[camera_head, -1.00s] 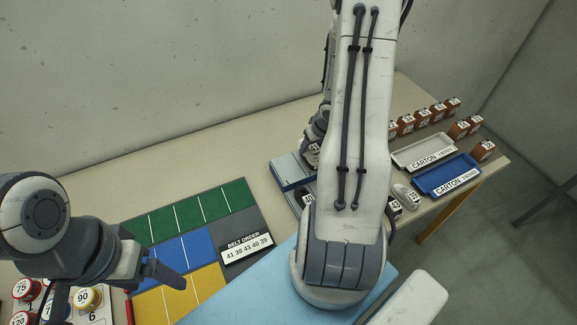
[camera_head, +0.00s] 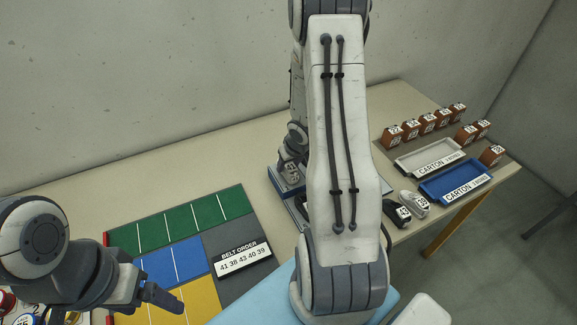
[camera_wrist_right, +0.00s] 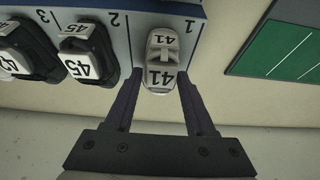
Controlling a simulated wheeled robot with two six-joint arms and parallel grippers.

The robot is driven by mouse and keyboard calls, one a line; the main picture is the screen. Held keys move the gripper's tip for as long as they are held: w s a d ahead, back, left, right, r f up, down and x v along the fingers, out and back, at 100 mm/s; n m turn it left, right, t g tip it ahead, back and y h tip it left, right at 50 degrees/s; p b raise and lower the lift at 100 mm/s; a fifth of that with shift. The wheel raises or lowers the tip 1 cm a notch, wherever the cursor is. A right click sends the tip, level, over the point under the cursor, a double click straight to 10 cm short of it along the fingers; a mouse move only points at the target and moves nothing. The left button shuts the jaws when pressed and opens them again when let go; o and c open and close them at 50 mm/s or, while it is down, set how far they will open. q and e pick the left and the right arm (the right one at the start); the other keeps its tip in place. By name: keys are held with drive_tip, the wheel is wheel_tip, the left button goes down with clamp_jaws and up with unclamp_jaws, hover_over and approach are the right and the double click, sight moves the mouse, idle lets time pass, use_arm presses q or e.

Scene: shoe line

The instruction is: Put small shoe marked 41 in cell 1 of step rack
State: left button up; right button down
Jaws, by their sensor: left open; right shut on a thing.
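In the right wrist view a small grey shoe (camera_wrist_right: 161,62) marked 41 sits between the fingers of my right gripper (camera_wrist_right: 160,100), which is shut on it. The shoe is over or in cell 1 of the step rack (camera_wrist_right: 203,12); I cannot tell whether it rests on the rack. Black shoes marked 45 (camera_wrist_right: 86,55) and 42 (camera_wrist_right: 22,58) stand beside it at cells 2 and 3. In the head view my right arm hides most of the rack (camera_head: 281,181). My left gripper (camera_head: 165,298) is open and empty at the lower left, by the coloured mat.
The mat (camera_head: 222,231) with green, blue and yellow fields bears a belt order sign (camera_head: 243,257). A black shoe (camera_head: 396,212) and a grey shoe (camera_head: 414,204) stand right of my arm. A white carton tray (camera_head: 430,158), a blue carton tray (camera_head: 455,181) and several brown boxes are farther right.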

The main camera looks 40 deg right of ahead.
drive_tip(key=shift+f, duration=0.2)
drive_tip(key=shift+c, duration=1.2)
unclamp_jaws()
drive_tip(key=shift+r, duration=0.1)
drive_tip(key=shift+r, duration=0.3)
drive_tip(key=p+v, duration=0.7)
drive_tip(key=v, duration=0.4)
drive_tip(key=shift+s+r, duration=0.3)
drive_tip(key=shift+a, duration=0.1)
